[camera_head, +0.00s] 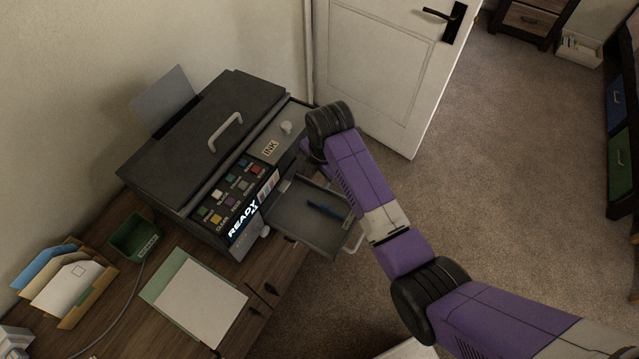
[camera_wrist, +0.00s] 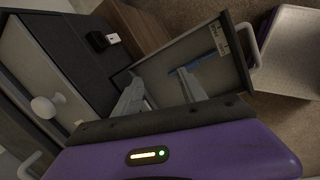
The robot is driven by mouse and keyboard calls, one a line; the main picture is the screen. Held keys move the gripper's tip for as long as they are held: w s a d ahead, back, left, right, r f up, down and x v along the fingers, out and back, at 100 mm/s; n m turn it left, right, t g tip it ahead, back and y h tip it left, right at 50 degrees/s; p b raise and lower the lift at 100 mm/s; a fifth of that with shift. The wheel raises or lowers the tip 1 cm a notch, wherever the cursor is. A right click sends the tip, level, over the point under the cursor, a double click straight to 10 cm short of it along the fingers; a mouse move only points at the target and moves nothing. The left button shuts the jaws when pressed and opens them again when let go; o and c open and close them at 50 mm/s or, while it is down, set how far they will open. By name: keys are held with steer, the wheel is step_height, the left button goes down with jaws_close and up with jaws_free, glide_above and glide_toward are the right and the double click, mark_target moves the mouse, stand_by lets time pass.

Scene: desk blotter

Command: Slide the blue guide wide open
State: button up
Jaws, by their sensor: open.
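The blue guide (camera_head: 324,209) is a narrow blue bar lying across the floor of the printer's pulled-out grey paper tray (camera_head: 290,222). In the wrist view the blue guide (camera_wrist: 198,63) shows beyond my fingers, inside the tray (camera_wrist: 240,62), close to the right finger. My gripper (camera_wrist: 160,88) is open with two grey fingers, empty, over the printer side of the tray. I cannot tell whether a finger touches the guide. In the head view my purple arm hides most of the gripper.
The dark printer (camera_head: 200,140) stands on the wooden desk (camera_head: 100,215), with an INK compartment (camera_head: 285,143) beside the tray. A green folder with paper (camera_head: 200,300) and an envelope holder (camera_head: 65,285) lie left. A white door (camera_head: 385,70) stands behind my arm.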

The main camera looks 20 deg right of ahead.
mark_target(326, 206)
steer(key=s+n, duration=0.1)
steer(key=s+f+g, duration=0.1)
steer(key=s+n+g, duration=0.1)
steer(key=shift+s+f+n, duration=0.3)
steer(key=shift+s, duration=0.1)
steer(key=shift+s+n, duration=0.4)
steer(key=shift+f, duration=3.9)
jaws_close()
